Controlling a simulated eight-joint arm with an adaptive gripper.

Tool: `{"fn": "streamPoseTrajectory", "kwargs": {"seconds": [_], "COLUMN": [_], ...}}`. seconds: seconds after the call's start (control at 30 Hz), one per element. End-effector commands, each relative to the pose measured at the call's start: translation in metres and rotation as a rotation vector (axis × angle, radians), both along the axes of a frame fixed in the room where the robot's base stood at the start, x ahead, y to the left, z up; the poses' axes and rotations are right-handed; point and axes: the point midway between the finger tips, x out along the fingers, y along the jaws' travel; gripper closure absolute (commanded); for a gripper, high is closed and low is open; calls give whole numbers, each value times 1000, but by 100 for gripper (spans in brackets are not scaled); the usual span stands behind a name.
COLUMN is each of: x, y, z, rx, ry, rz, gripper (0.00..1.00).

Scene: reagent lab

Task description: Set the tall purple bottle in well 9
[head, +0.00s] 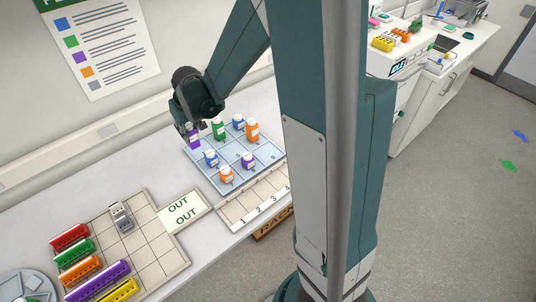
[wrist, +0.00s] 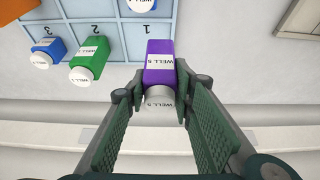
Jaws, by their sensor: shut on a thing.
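A tall purple bottle (wrist: 160,62) with a white label and pale cap is held between the two finger pads of my gripper (wrist: 160,108). In the head view the purple bottle (head: 193,138) hangs under my gripper (head: 190,125), at the left corner of the blue well tray (head: 198,172). In the wrist view it overlaps the edge of the tray (wrist: 115,42) beside the number 1; I cannot tell if it touches. Numbers 1, 2 and 3 show there; the number of well 9 is not legible in either view.
The tray holds a green bottle (head: 218,129), an orange bottle (head: 252,131), blue bottles (head: 238,121), a short orange one (head: 226,175) and a short purple one (head: 248,160). Bare cells show at its right side. A numbered rack (head: 262,203) and an OUT card (head: 182,211) lie in front.

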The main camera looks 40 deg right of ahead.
Motion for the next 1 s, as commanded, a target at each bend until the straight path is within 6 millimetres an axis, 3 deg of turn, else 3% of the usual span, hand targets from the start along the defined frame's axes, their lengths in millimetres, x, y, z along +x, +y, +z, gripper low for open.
{"fn": "streamPoseTrajectory", "kwargs": {"seconds": [0.03,0.57,1.0], "x": [2,-19,-56], "y": [4,-40,-102], "z": [-3,3,13], "rx": [0,-1,2], "ry": [0,8,12], "rz": [1,-4,-7], "gripper": [87,87,87]}}
